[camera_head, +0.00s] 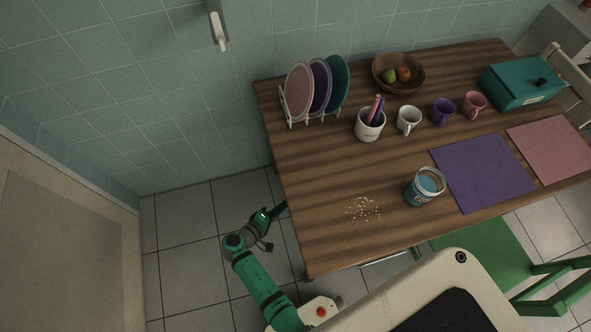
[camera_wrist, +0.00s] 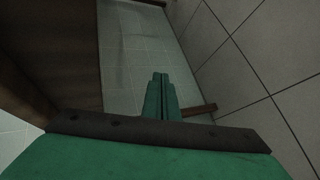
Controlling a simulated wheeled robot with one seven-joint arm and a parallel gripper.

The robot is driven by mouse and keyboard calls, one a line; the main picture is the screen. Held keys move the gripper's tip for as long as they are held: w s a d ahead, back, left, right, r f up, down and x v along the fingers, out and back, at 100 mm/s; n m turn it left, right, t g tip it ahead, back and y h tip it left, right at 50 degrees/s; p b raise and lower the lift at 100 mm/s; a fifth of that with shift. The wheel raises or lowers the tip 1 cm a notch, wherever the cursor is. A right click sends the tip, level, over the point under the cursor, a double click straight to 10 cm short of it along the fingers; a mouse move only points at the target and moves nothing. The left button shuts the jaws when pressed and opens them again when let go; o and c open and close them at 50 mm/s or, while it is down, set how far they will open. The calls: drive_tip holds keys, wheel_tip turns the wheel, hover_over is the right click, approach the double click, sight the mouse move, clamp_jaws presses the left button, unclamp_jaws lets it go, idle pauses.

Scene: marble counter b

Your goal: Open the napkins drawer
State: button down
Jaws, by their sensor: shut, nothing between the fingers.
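No drawer front marked as napkins can be made out. A thin pale strip (camera_head: 387,258) shows under the table's front edge; I cannot tell whether it belongs to a drawer. My gripper (camera_head: 281,207) is low beside the table's left edge, its tip close to or partly under that edge. In the wrist view my gripper's green fingers (camera_wrist: 160,92) are shut together with nothing between them. Dark wood (camera_wrist: 45,50) fills the left of that view, apart from the fingertips.
A green chair (camera_head: 485,250) stands at the front. Tiled floor (camera_head: 180,225) is clear at left.

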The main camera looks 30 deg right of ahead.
drive_tip(key=w+r+m+g+h, duration=0.25)
drive_tip(key=w+r+h, duration=0.25)
drive_tip(key=w+r, duration=0.5)
drive_tip(key=d+r, duration=0.3)
drive_tip(key=d, duration=0.6)
drive_tip(key=shift+h, duration=0.3)
drive_tip(key=s, duration=0.4)
drive_tip(key=shift+s+a+f, duration=0.15)
drive_tip(key=shift+s+a, duration=0.05)
drive_tip(key=shift+s, duration=0.2)
drive_tip(key=shift+a, duration=0.1)
